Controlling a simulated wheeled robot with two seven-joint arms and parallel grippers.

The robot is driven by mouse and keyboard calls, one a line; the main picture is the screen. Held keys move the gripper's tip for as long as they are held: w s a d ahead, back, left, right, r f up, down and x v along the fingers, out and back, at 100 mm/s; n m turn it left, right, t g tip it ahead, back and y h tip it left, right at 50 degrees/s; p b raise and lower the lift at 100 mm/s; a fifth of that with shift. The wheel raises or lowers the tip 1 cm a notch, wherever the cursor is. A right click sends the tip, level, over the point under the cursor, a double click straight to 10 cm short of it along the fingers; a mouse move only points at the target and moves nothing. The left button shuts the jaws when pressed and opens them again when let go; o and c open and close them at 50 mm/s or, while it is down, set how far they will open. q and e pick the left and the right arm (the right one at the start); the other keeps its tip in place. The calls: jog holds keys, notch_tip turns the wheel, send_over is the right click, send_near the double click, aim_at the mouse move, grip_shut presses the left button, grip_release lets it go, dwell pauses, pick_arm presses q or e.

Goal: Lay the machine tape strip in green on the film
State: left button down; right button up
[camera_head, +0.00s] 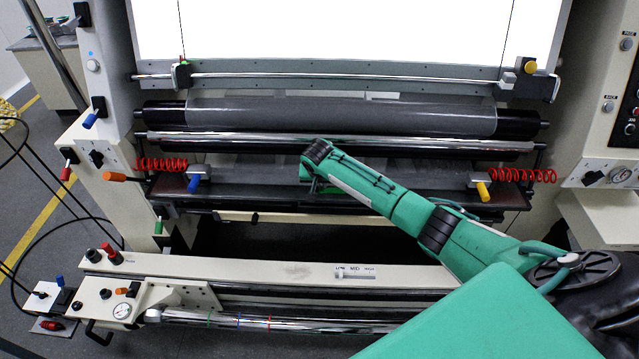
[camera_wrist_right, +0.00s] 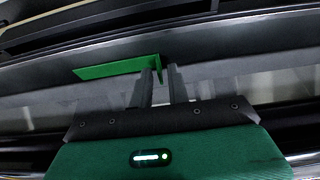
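The green tape strip (camera_wrist_right: 115,68) shows in the right wrist view as a flat band reaching left from the fingertips, with a short tab bent down at its right end. My right gripper (camera_wrist_right: 160,76) has its two dark fingers on either side of this tab and appears shut on it. In the head view my right gripper (camera_head: 310,180) is over the dark web bed in the middle of the machine, and it mostly hides the strip. The grey film (camera_head: 340,115) runs over the roller above. Whether the strip touches the surface behind it is unclear. My left gripper is not in view.
A bright backlit panel (camera_head: 345,28) stands behind the rollers. A chrome bar (camera_head: 250,141) crosses above my right gripper. Red coiled hoses and clamps with a blue handle (camera_head: 194,183) and a yellow handle (camera_head: 483,191) flank the bed. A pale front beam (camera_head: 230,268) lies nearer.

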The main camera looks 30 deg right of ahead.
jog(key=shift+o, duration=0.7)
jog(key=b+v, duration=0.3)
jog(key=v, duration=1.1)
jog(key=shift+f, duration=0.1)
